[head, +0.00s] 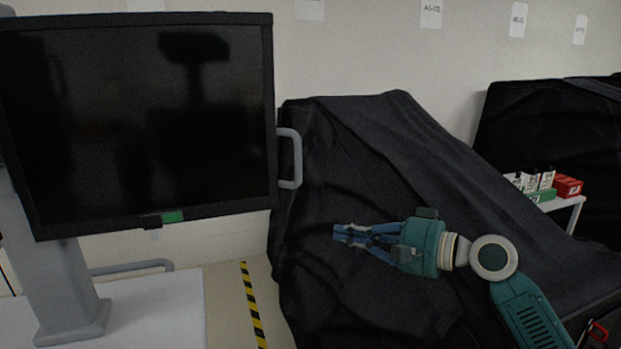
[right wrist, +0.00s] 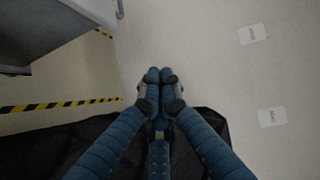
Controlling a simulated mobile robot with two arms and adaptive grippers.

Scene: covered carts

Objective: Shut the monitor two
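The monitor (head: 140,120) is a large black screen in a black frame at the left of the head view, on a grey stand (head: 65,290). Its screen is dark with dim reflections. A grey handle (head: 289,158) sticks out on its right side, and a small green patch (head: 172,216) sits on its lower edge. My right gripper (head: 338,234) is to the right of and below the handle, apart from it, pointing left. In the right wrist view its blue fingers (right wrist: 160,75) meet at the tips with nothing between them. My left gripper is not in view.
A black-covered cart (head: 400,150) stands behind my right arm. Another covered cart (head: 555,130) and red, white and green boxes (head: 540,187) are at the right. A white surface (head: 150,310) lies below the monitor. Yellow-black tape (head: 252,305) marks the floor.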

